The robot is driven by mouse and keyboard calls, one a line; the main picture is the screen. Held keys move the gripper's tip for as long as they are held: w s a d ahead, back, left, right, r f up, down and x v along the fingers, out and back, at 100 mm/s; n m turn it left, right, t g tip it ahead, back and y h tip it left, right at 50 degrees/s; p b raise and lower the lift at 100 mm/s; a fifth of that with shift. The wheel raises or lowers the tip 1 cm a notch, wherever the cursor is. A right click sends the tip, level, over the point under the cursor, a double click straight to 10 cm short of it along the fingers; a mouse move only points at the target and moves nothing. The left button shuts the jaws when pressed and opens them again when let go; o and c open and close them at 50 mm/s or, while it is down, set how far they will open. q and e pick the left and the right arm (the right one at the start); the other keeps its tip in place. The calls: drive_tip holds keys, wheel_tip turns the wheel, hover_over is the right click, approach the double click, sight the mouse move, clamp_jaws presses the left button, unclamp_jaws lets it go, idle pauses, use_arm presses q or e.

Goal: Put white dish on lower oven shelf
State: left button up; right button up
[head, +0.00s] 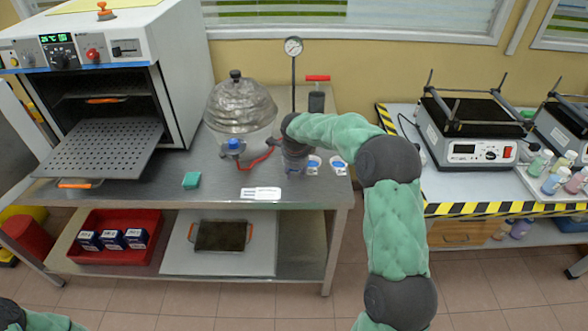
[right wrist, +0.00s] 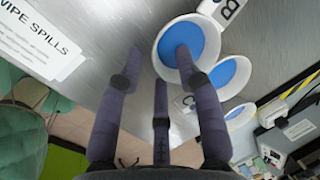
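Small white dishes with blue contents stand on the steel bench. One large white dish (right wrist: 190,42) shows in the right wrist view, with a second white dish (right wrist: 231,72) beside it. In the head view two dishes show, one nearer (head: 313,161) and one to its right (head: 338,162). My right gripper (head: 293,158) is low over the bench at their left. In the right wrist view its fingers (right wrist: 160,80) are spread and nothing shows between them; one fingertip overlaps the large dish. The oven (head: 175,80) is open and its perforated lower shelf (head: 100,150) is pulled out, empty. My left gripper is out of view.
A domed glass vessel (head: 240,105) with a red hose stands between the oven and my right gripper. A gauge (head: 293,46) rises behind.

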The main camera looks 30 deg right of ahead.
clamp_jaws()
drive_tip(key=shift+r, duration=0.2)
drive_tip(key=shift+r+p, duration=0.5)
drive_tip(key=shift+r, duration=0.1)
wheel_tip(320, 180, up, 2)
drive_tip(key=shift+r+p, duration=0.2)
drive_tip(key=shift+p, duration=0.5)
drive_tip(key=s+a+r+p, duration=0.4)
drive_tip(key=s+a+r, duration=0.3)
drive_tip(key=s, duration=0.5)
drive_tip(key=shift+w+v, duration=0.25)
drive_tip(key=shift+v, duration=0.8)
